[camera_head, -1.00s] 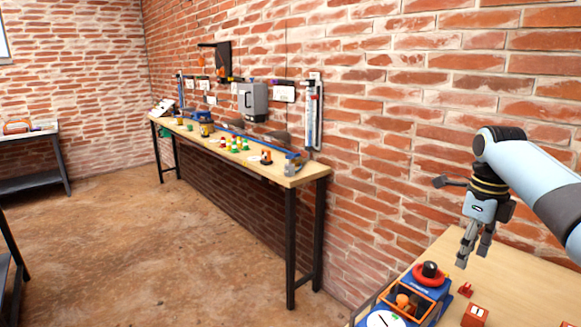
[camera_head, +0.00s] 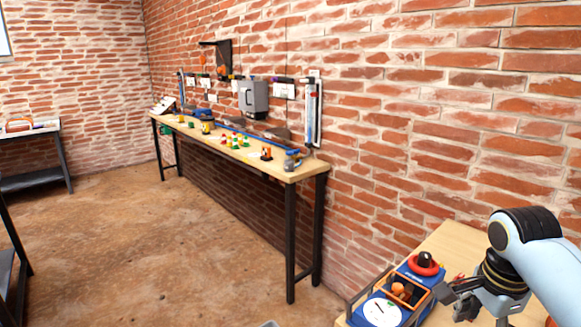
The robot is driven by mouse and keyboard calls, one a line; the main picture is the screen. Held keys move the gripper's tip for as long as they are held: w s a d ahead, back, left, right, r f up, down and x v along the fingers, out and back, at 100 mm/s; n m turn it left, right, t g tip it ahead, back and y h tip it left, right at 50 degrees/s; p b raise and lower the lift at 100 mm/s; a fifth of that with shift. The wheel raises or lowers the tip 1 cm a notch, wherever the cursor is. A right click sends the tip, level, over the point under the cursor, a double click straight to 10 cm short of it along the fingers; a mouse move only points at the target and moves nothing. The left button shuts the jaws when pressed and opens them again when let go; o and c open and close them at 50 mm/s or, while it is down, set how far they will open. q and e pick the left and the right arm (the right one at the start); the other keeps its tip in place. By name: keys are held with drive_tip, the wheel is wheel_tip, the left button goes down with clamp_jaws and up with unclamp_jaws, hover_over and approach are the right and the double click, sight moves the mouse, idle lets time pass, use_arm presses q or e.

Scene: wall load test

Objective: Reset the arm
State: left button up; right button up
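My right arm (camera_head: 540,245) comes in from the right edge, light blue with black joints. My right gripper (camera_head: 490,308) hangs low at the bottom right, over the near wooden table (camera_head: 455,240). No held object is visible. My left gripper is not in view.
The blue device has a white dial, an orange-framed tray (camera_head: 404,289) and a red ring with a black knob (camera_head: 425,261). A long bench (camera_head: 298,174) with small parts stands along the brick wall. Another table (camera_head: 30,131) stands at far left. The middle floor is clear.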

drive_tip(key=s+a+r+n+t, duration=0.1)
drive_tip(key=s+a+r+n, duration=0.1)
drive_tip(key=s+n, duration=0.5)
drive_tip(key=s+a+r+n+t, duration=0.1)
drive_tip(key=s+a+r+n, duration=0.1)
drive_tip(key=s+n, duration=0.5)
drive_tip(key=s+a+r+n, duration=0.2)
drive_tip(key=s+r+n, duration=0.15)
drive_tip(key=s, duration=0.65)
wheel_tip(320, 180, down, 34)
drive_tip(key=d+g+b, duration=0.1)
drive_tip(key=d+b, duration=0.2)
drive_tip(key=b, duration=0.5)
use_arm(q)
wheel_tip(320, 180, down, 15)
drive_tip(key=b, duration=0.7)
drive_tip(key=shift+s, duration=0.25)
use_arm(e)
drive_tip(key=s+d+f+g, duration=0.1)
drive_tip(key=s+f, duration=1.9)
drive_tip(key=f, duration=0.4)
drive_tip(key=shift+f, duration=0.4)
drive_tip(key=shift+g, duration=0.3)
